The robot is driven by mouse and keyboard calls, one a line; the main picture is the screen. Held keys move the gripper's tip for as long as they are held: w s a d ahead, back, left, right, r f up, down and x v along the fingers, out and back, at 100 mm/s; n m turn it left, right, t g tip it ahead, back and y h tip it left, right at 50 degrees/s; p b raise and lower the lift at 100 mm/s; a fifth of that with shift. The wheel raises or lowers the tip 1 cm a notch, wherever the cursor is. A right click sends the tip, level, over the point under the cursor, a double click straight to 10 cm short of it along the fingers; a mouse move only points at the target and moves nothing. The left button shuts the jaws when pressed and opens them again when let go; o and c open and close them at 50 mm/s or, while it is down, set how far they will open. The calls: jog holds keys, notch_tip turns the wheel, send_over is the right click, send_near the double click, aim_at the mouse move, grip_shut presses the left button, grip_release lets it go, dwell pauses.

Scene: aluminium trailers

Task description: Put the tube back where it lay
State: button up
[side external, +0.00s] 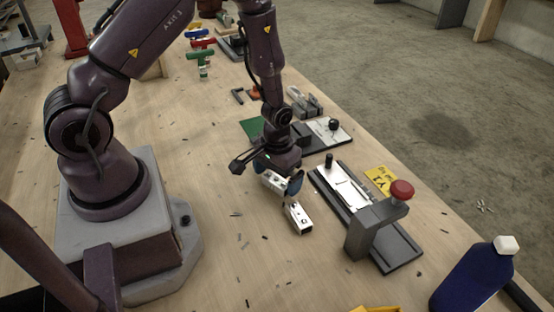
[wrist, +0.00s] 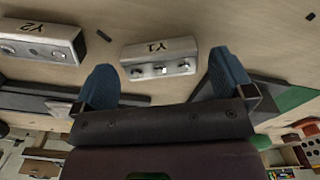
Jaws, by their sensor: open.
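Two short pale metal tubes with holes in their sides lie on the wooden table near my gripper (side external: 279,178). The tube marked Y1 (wrist: 160,57) is in the wrist view, in front of and between my two blue fingertips. In the side view, Y1 (side external: 274,182) is partly hidden by the fingers. The tube marked Y2 (wrist: 40,42) is to its left in the wrist view. In the side view, Y2 (side external: 298,218) is just nearer the camera, clear of the fingers. My gripper is open, pointing down, low over the table. Whether a finger touches Y1 cannot be told.
A fixture with a red knob (side external: 402,190) and a yellow label (side external: 381,179) stands right of the tubes. Another black-knobbed fixture (side external: 325,135) and a green plate (side external: 252,128) lie behind. A blue bottle (side external: 474,277) stands front right. Chips dot the clear table in front.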

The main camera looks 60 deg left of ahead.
notch_tip(320, 180, up, 11)
notch_tip(320, 180, up, 13)
jog(key=m+t, duration=0.2)
send_over(277, 179)
jog(key=s+d, duration=0.2)
jog(key=s+d+r+m+t, duration=0.2)
jog(key=s+r+t, duration=0.1)
jog(key=s+r, duration=0.7)
jog(key=shift+d+m+t, duration=0.25)
jog(key=shift+m+t, duration=0.05)
